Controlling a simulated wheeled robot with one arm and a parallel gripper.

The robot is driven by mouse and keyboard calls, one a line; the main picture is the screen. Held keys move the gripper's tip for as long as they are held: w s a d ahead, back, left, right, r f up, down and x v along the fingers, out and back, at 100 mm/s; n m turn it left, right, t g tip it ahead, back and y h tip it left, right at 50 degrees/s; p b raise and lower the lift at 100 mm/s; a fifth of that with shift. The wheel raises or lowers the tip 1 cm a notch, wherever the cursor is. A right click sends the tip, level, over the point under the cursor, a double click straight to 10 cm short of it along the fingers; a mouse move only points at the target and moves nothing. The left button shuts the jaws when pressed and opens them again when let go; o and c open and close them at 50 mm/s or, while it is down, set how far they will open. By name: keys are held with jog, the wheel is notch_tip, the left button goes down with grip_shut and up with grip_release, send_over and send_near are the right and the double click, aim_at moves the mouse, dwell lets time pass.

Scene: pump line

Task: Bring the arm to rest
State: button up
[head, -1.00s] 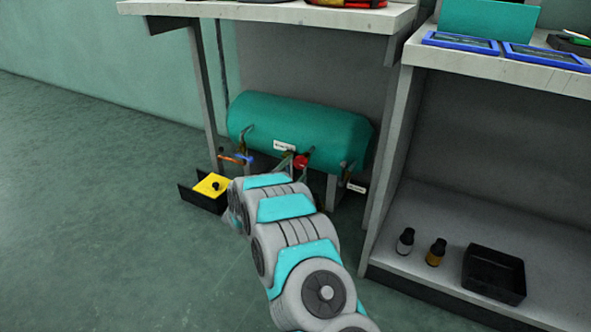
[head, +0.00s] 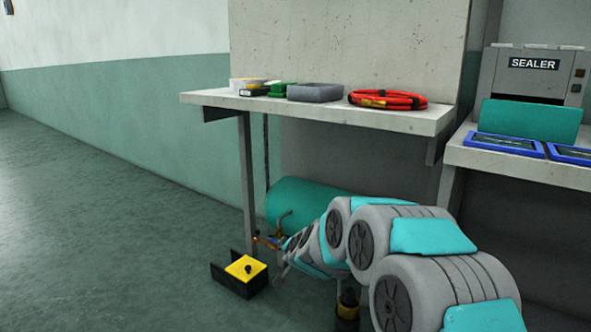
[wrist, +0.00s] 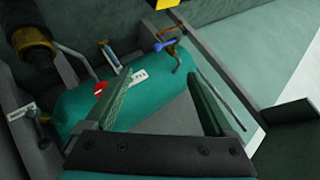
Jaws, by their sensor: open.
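My gripper (wrist: 163,84) shows in the wrist view with its two fingers apart and nothing between them. The green tank (wrist: 85,110) lies beyond the fingers, with a white label, a red knob (wrist: 100,88) and a blue-handled valve (wrist: 166,44). I cannot tell whether the fingers touch the tank. In the head view my arm stretches from the lower right toward the tank (head: 300,197) under the bench. My gripper is not clear there, at the far end of the arm.
The sealer (head: 533,75) stands at right. Floor at left is clear.

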jog(key=s+d+r+n+g+h, duration=0.1)
jog(key=s+d+n+g, duration=0.3)
jog(key=s, duration=1.3)
jog(key=s+d+n+g, duration=0.1)
jog(key=s+d+g, duration=0.4)
jog(key=s, duration=1.3)
jog(key=s+d+r+n+g+h, duration=0.1)
jog(key=s+d+n+g, duration=0.4)
jog(key=s, duration=1.2)
notch_tip(320, 180, up, 13)
jog(key=s+d+m+t+p, duration=0.1)
jog(key=d+m+p, duration=0.1)
jog(key=p, duration=1.1)
jog(key=shift+s, duration=0.2)
